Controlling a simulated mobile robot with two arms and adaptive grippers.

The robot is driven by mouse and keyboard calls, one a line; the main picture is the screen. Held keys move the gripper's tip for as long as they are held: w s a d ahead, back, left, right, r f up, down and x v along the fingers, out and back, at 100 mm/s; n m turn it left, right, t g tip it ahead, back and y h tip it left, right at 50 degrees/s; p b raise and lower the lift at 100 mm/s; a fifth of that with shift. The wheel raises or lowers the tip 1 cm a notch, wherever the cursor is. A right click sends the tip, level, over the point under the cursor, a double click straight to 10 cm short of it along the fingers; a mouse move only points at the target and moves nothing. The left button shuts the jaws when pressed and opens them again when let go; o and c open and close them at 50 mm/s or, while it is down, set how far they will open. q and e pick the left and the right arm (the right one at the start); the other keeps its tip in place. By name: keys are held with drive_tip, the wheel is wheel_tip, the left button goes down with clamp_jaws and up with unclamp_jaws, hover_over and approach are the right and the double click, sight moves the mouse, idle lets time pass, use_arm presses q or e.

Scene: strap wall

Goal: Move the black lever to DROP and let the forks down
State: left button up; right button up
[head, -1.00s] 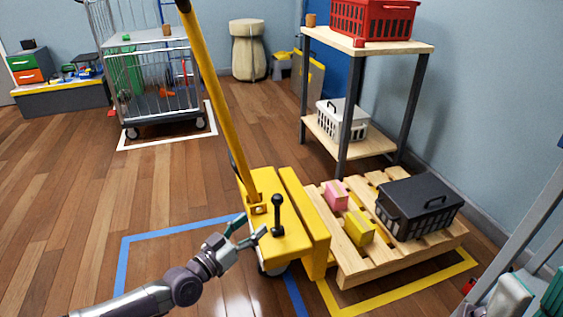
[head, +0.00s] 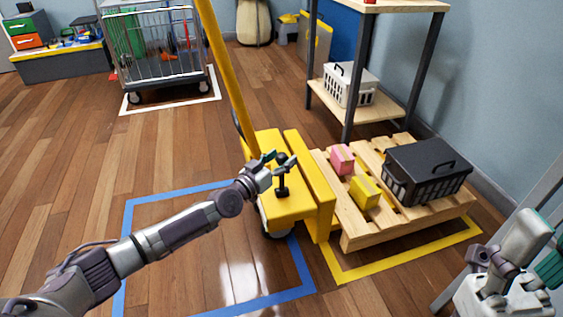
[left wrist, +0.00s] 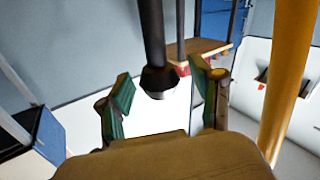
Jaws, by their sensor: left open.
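The yellow pallet truck (head: 292,208) stands with its forks under a wooden pallet (head: 362,232). Its black lever (head: 282,183) rises upright from the yellow body, with a round knob on top. My left gripper (head: 279,161) is open at the knob. In the left wrist view, its green-tipped fingers (left wrist: 163,95) stand apart and the black lever (left wrist: 153,40) shows between them; I cannot tell whether they touch it. No DROP marking is readable. Part of my right gripper (head: 524,257) shows at the lower right, its jaws unclear.
The pallet carries a black crate (head: 428,172), a pink box (head: 342,158) and a yellow box (head: 365,191). The truck's tall yellow handle (head: 228,80) rises beside the lever. A shelf (head: 381,108) stands behind.

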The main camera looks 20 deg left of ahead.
use_arm(q)
drive_tip(key=shift+w+d, duration=0.1)
drive_tip(key=shift+w, duration=0.1)
clamp_jaws()
idle(0.3)
